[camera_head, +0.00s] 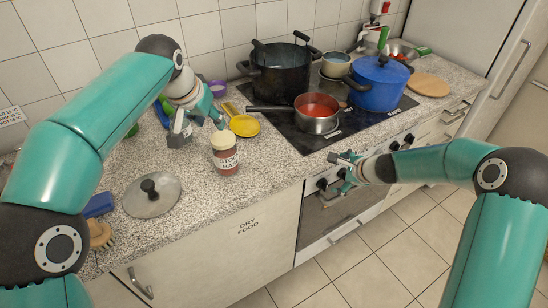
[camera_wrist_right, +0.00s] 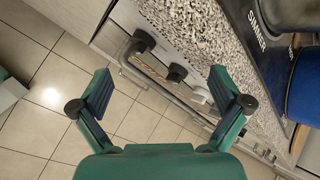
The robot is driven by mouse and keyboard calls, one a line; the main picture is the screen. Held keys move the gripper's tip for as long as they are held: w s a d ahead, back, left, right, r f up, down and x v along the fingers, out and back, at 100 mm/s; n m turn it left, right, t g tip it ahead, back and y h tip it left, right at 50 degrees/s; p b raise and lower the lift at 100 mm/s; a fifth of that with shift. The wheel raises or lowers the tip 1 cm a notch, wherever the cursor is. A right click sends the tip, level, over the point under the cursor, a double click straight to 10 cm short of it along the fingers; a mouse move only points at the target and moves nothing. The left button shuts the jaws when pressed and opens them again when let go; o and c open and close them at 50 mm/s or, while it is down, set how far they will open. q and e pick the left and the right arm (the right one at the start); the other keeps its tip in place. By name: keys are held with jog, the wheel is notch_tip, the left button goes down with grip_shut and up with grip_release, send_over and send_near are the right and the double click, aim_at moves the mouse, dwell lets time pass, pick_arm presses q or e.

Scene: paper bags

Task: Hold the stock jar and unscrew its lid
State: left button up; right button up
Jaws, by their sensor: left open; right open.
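The stock jar (camera_head: 226,160) stands upright on the granite counter, left of the stove. It is reddish-brown with a white label and a cream lid (camera_head: 224,141) on top. My left gripper (camera_head: 202,131) is open, behind and to the left of the jar, apart from it. My right gripper (camera_head: 346,168) is open and empty in front of the oven, well right of the jar. In the right wrist view its two fingers (camera_wrist_right: 158,98) are spread wide with nothing between them. The jar is not in the right wrist view.
A metal pot lid (camera_head: 152,195) lies left of the jar. A yellow dish (camera_head: 244,126) is just behind it. A saucepan of red sauce (camera_head: 316,112), a black pot (camera_head: 278,72) and a blue pot (camera_head: 378,84) stand on the stove. Counter in front of the jar is clear.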

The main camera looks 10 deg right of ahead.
jog(key=a+r+m+y, duration=0.1)
jog(key=a+r+y, duration=0.35)
jog(key=a, duration=0.45)
jog(key=m+y, duration=0.1)
jog(key=y, duration=0.4)
send_near(234, 158)
jog(key=shift+m+h, duration=0.25)
jog(key=shift+m, duration=0.05)
jog(key=x, duration=1.3)
jog(key=shift+w+f, duration=0.15)
jog(key=shift+w, duration=0.1)
jog(key=shift+d, duration=0.1)
jog(key=c, duration=1.5)
jog(key=shift+c, duration=0.7)
